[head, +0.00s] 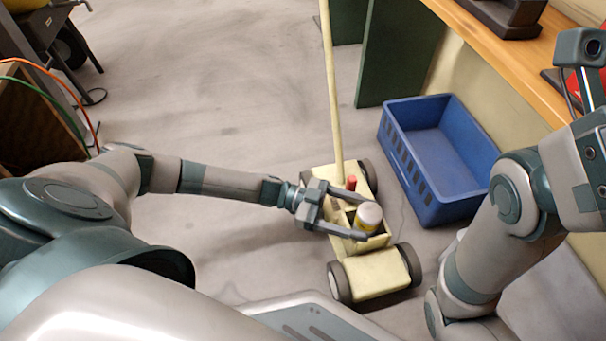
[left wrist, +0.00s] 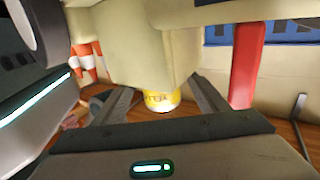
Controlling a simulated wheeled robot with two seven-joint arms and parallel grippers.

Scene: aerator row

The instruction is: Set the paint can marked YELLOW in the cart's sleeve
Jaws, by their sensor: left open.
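The paint can (head: 368,214) has a pale lid and a yellow band, and stands upright at the cream sleeve (head: 376,243) on the cart (head: 378,274). How deep it sits there I cannot tell. My left gripper (head: 362,216) is open, with one finger on each side of the can. In the left wrist view the can (left wrist: 160,101) shows a yellow label, with the letters YELL readable, between the two fingers. A cream block hides its other end. My right arm is at the right edge, its jaws not visible.
The cart's long pole (head: 331,85) rises behind. An empty blue crate (head: 438,160) is right of the cart.

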